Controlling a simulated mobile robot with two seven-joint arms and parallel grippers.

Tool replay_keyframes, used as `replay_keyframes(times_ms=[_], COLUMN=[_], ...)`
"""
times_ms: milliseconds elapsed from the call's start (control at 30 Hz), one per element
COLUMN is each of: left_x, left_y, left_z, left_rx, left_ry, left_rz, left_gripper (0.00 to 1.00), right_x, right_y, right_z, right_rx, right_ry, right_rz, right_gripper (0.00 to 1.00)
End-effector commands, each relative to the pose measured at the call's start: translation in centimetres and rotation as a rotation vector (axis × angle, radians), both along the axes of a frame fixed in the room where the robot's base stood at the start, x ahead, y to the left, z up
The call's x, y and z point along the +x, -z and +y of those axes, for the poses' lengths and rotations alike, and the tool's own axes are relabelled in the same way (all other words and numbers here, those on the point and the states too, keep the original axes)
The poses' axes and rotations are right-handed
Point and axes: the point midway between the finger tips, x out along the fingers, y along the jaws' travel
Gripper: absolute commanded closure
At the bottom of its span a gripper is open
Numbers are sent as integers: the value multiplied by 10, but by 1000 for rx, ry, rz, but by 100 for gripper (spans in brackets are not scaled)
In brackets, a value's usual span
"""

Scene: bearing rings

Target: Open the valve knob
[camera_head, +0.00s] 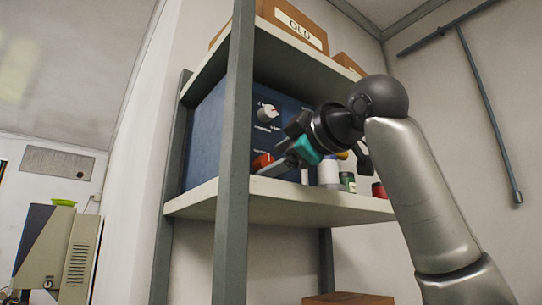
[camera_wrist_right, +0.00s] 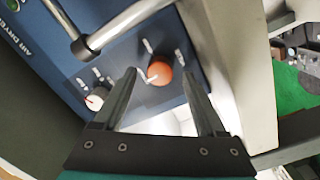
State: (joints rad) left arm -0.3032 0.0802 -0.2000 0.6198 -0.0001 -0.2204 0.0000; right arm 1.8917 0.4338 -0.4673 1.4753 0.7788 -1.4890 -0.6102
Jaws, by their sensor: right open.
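A blue panel box labelled "AIR DRYER" (camera_head: 207,130) stands on the middle shelf. An orange-red round knob (camera_wrist_right: 159,73) is on its face; it also shows low on the panel in the head view (camera_head: 262,161). A white knob with a red part (camera_head: 267,111) sits higher on the panel and shows at the left in the wrist view (camera_wrist_right: 97,99). I cannot tell which is the valve knob. My right gripper (camera_wrist_right: 160,76) is open; its fingertips appear on either side of the orange knob, contact unclear. My left gripper is out of view.
A grey shelf post (camera_head: 234,150) stands in front of the panel. Bottles and cans (camera_head: 328,172) stand right of the panel on the shelf board (camera_head: 290,207). Boxes (camera_head: 290,25) sit above.

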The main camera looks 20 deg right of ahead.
Motion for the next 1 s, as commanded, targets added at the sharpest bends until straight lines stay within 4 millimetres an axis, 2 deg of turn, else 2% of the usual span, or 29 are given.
replay_keyframes(times_ms=[200, 467, 1000], left_x=[2, 2, 3], left_y=[-4, -3, -3], left_z=[0, 0, 0], left_rx=[0, 0, -1], left_ry=[0, 0, 0], left_rz=[-2, -3, -4], left_gripper=[16, 16, 16], right_x=[14, 15, 15], right_y=[0, 0, 0], right_z=[4, 4, 4], right_rx=[1, 0, 0], right_ry=[-1, 0, 0], right_rz=[1, 0, 0], right_gripper=[27, 27, 87])
